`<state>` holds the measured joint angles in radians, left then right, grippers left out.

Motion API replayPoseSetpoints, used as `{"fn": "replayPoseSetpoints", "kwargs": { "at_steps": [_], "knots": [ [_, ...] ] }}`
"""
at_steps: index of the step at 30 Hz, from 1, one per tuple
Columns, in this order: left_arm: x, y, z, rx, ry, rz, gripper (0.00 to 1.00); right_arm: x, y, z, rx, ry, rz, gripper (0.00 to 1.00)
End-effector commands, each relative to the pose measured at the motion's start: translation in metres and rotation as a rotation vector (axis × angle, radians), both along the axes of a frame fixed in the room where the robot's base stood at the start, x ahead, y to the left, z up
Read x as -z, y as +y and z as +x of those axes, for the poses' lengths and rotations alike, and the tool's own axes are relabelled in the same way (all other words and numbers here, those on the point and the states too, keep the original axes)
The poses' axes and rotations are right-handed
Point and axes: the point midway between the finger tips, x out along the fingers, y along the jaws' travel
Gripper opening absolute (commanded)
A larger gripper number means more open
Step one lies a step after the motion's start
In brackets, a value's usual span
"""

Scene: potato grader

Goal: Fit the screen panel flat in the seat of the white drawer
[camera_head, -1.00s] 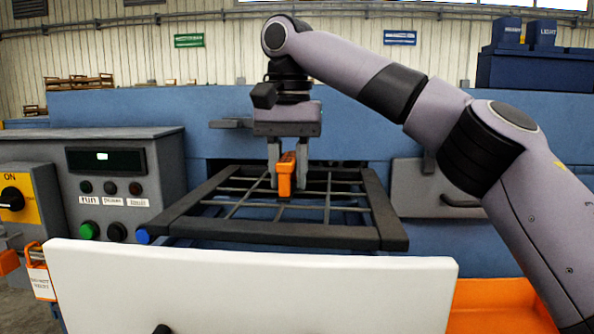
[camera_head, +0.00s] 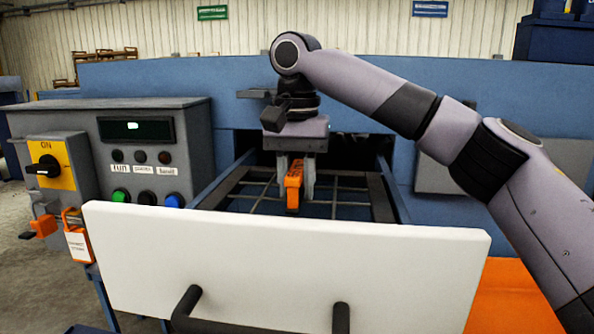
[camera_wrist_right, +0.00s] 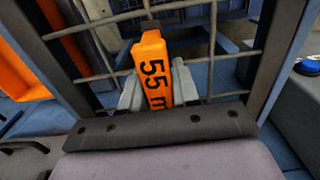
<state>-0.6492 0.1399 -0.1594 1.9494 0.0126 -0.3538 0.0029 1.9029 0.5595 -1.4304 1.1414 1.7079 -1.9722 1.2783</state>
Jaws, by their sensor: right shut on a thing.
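The screen panel (camera_head: 380,200) is a dark frame with an open grid of bars and an orange grip tab (camera_head: 293,183). My right gripper (camera_head: 295,190) points down and is shut on the tab, which reads "55 m" in the right wrist view (camera_wrist_right: 153,72). The panel lies roughly level between the blue side rails of the white drawer (camera_head: 285,260), which is pulled out towards me. The tall white front hides the panel's near edge, so I cannot tell whether it rests flat in the seat. My left gripper is out of view.
A grey control box (camera_head: 150,160) with several buttons stands at the left, beside a yellow switch plate (camera_head: 50,165) and an orange lock tag. The blue machine body (camera_head: 180,78) rises behind, with a dark opening at the drawer. An orange surface (camera_head: 510,290) lies at lower right.

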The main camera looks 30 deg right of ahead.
Motion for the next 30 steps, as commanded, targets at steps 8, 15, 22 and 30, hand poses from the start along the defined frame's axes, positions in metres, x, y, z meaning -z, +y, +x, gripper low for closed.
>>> {"fn": "replayPoseSetpoints", "kwargs": {
  "at_steps": [8, 15, 22, 30],
  "knots": [
    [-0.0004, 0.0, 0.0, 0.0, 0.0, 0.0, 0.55, -0.0004, 0.0003, -0.0002, 0.0, -0.005, 0.002, 0.0],
    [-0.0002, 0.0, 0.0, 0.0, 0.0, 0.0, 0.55, -0.0001, 0.0003, -0.0001, 0.0, -0.005, 0.002, 0.0],
    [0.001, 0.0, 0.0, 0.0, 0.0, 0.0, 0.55, 0.003, 0.0003, -0.0001, 0.0, -0.005, 0.002, 0.0],
    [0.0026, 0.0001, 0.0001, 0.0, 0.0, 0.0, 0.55, 0.0077, 0.0003, 0.0, 0.0, -0.005, 0.002, 0.0]
  ]
}}
